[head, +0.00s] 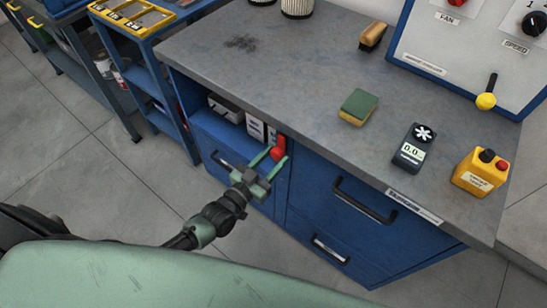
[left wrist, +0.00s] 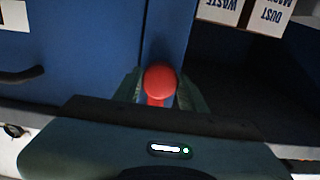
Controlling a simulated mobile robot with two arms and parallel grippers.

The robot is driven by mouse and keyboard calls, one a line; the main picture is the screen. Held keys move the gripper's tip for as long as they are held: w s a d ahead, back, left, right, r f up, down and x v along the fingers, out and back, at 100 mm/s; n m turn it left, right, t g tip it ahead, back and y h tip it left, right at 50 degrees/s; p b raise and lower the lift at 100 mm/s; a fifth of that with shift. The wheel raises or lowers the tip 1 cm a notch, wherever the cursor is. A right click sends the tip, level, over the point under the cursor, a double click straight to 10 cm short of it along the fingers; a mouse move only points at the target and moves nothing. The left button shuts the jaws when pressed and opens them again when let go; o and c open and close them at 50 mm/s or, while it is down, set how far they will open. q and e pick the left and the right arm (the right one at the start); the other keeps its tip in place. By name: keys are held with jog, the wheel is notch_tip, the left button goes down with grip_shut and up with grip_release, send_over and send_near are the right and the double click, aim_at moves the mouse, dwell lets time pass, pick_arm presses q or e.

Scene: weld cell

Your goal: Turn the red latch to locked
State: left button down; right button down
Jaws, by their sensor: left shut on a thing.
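The red latch (head: 278,152) is on the front of the blue cabinet, just under the worktop, at the upright between the open shelf and the drawers. It has a round red knob and a short red bar. My left gripper (head: 268,163) reaches it from the front, one finger on each side, and is shut on it. In the left wrist view the red latch (left wrist: 160,82) sits between the two green fingers, its knob facing the camera. Any lock markings are hidden or too small to read. My right gripper is not in view.
The grey worktop (head: 290,75) overhangs the latch closely. Drawer handles (head: 365,200) stick out to its right. White boxes (head: 255,127) stand in the shelf to its left. A sponge (head: 358,107), a meter (head: 412,149) and a yellow button box (head: 481,172) lie on top.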

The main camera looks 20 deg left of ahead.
pick_arm(q)
jog(key=shift+m, duration=0.7)
jog(key=shift+m+p, duration=0.45)
jog(key=shift+m, duration=0.25)
jog(key=m, duration=0.2)
jog(key=shift+m, duration=0.4)
jog(key=m, duration=0.2)
jog(key=shift+m+p, duration=0.3)
jog(key=shift+m, duration=0.1)
jog(key=m, duration=0.4)
jog(key=shift+f, duration=0.1)
jog(key=m+b, duration=0.1)
jog(key=m, duration=0.4)
jog(key=shift+b, duration=0.4)
jog(key=shift+m, duration=0.4)
jog(key=c, duration=0.8)
grip_release()
